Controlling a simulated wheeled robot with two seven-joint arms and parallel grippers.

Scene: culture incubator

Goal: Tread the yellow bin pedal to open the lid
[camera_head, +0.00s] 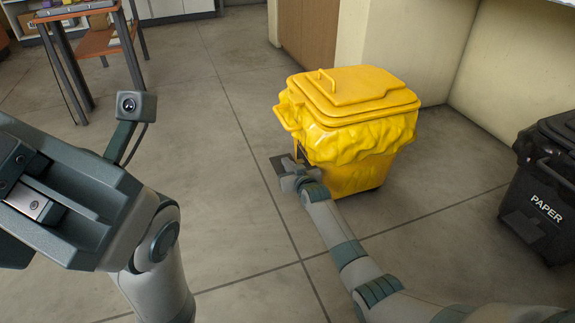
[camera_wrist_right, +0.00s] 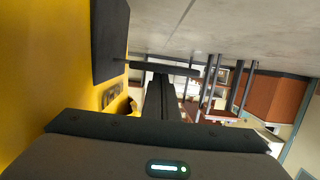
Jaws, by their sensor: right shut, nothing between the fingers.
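The yellow bin (camera_head: 350,115) stands on the floor, its lid (camera_head: 355,86) lying closed on top. A dark pedal plate (camera_head: 279,164) sticks out low at its left side, partly hidden by my right gripper (camera_head: 290,172). In the right wrist view, the yellow bin wall (camera_wrist_right: 35,65) fills the left. There, my right gripper (camera_wrist_right: 164,95) is shut and empty. A thin dark bar, possibly the pedal (camera_wrist_right: 165,70), crosses by its fingertips; I cannot tell whether they touch. My left gripper (camera_head: 28,190) is raised at the left, its jaw opening unclear.
A black paper bin (camera_head: 545,205) stands at the right. A wooden table (camera_head: 95,35) with dark legs is at the upper left. Walls and a brown cabinet (camera_head: 308,32) are behind the yellow bin. The tiled floor left of it is clear.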

